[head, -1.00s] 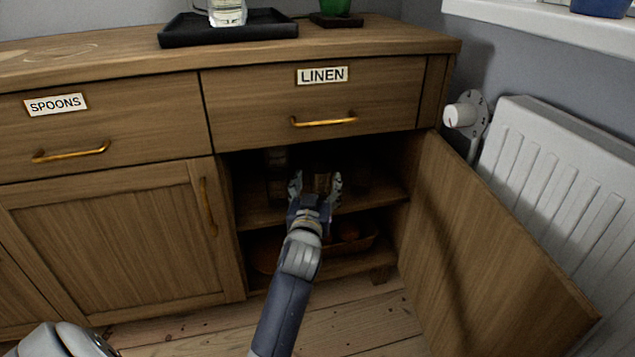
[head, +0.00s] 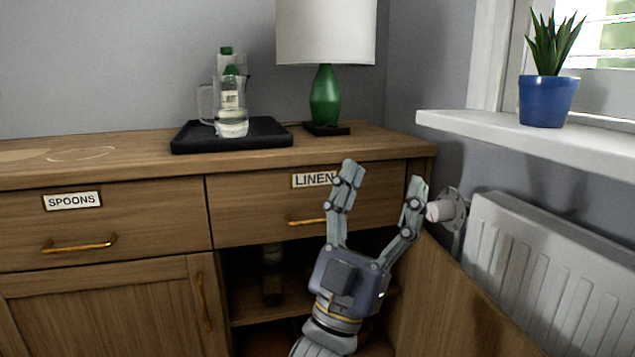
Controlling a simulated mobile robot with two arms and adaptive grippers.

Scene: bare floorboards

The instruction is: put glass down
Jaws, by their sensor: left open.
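My left gripper (head: 383,178) is raised in front of the linen drawer (head: 260,212), fingers spread wide and pointing up. Nothing shows between its fingers. Below the drawer the cupboard is open; on its dark inner shelf (head: 247,312) stands a dim, glass-like upright thing (head: 271,275). My gripper and arm hide much of the shelf, so I cannot tell what else stands there. On the counter, a black tray (head: 270,135) carries a clear jug (head: 206,102) and a green-capped bottle (head: 226,50). Clear glass with water shows low in that group. My right gripper is out of view.
A lamp with a green base (head: 325,98) stands right of the tray. The open cupboard door (head: 455,310) sticks out at the lower right, near the white radiator (head: 550,270) and its valve. A plant in a blue pot (head: 547,101) stands on the sill. The counter's left part is clear.

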